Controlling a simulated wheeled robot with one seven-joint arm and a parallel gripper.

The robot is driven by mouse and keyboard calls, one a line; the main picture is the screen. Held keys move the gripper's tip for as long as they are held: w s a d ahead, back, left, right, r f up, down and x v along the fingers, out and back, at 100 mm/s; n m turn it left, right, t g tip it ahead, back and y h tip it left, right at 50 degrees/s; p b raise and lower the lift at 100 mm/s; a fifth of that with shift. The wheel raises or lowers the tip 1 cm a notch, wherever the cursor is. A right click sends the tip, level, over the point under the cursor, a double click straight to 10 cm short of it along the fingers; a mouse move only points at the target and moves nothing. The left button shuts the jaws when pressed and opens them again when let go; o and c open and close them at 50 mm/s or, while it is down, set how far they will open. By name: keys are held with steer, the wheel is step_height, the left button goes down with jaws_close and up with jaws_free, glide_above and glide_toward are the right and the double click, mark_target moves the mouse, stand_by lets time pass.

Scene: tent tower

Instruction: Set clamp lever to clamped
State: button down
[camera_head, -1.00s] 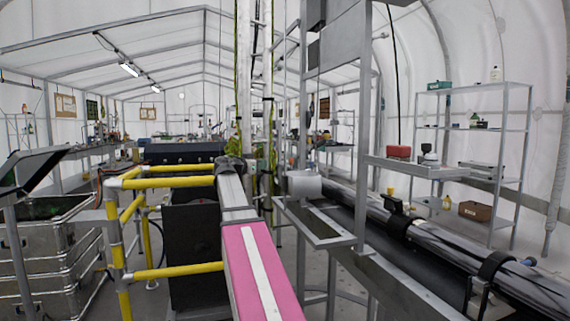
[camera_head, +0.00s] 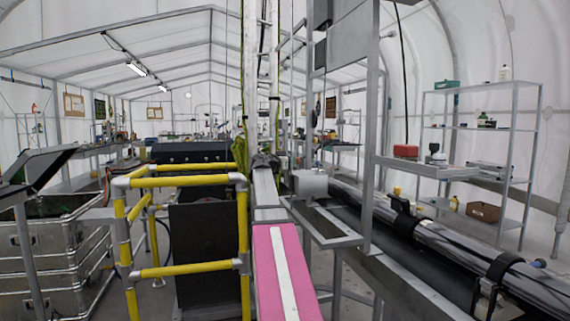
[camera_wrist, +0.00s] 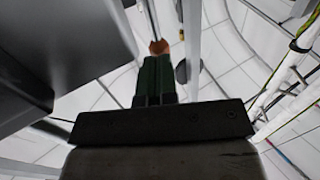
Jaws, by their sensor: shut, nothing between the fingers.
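In the wrist view my gripper (camera_wrist: 156,62) shows as two dark green fingers close together beyond a dark bar. They are shut and hold nothing. A small orange piece (camera_wrist: 159,47) at the end of a thin metal rod lies in line with the fingertips. I cannot tell whether it touches them or whether it is part of the clamp lever. In the head view the fingers are not visible, and I cannot pick out the clamp lever or its position.
Yellow railings (camera_head: 180,182) stand left of centre around a dark cabinet (camera_head: 205,240). A metal frame with a grey box (camera_head: 310,183) and a long dark tube (camera_head: 470,255) fill the right. Shelving (camera_head: 480,128) stands far right. In the wrist view a large dark block (camera_wrist: 65,50) is close at left.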

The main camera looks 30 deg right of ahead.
mark_target(299, 159)
steer(key=shift+d, duration=0.3)
steer(key=shift+d+y, duration=0.1)
steer(key=shift+y, duration=0.2)
steer(key=d+y, duration=0.1)
steer(key=d+m+y, duration=0.1)
steer(key=shift+s+r+y, duration=0.15)
steer(key=shift+r+y, duration=0.15)
steer(key=shift+r, duration=0.1)
steer(key=s+d+f+m+y, duration=0.1)
steer(key=d+f+m+y, duration=0.1)
steer(key=d+y, duration=0.4)
steer(key=shift+s+m+y, duration=0.25)
steer(key=shift+m+y, duration=0.15)
steer(key=shift+y, duration=0.4)
steer(key=shift+d+f, duration=0.15)
steer(key=shift+f, duration=0.05)
steer(key=shift+s+r, duration=0.1)
